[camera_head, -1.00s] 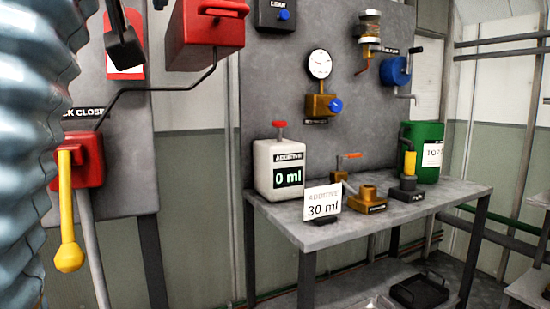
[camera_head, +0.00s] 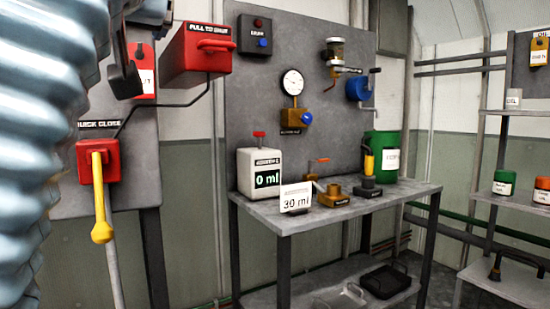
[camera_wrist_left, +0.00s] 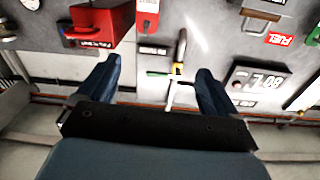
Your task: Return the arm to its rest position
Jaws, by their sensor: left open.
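My left gripper (camera_wrist_left: 155,75) shows in the wrist view with its two dark blue fingers spread wide apart. No object is held between them. Beyond the fingers is a wall panel with a dark handle with a yellow part (camera_wrist_left: 180,55), apart from the fingers as far as I can tell. In the head view a pale blue ribbed shape fills the left edge and hides what is behind it. My right gripper shows in neither view.
In the head view a yellow lever (camera_head: 101,205) hangs from a red quick-close box (camera_head: 98,160). A red pull box (camera_head: 196,55) is above. A grey bench (camera_head: 350,210) holds a white additive tank (camera_head: 259,172) reading 0 ml, a 30 ml card (camera_head: 296,198) and a green drum (camera_head: 381,150).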

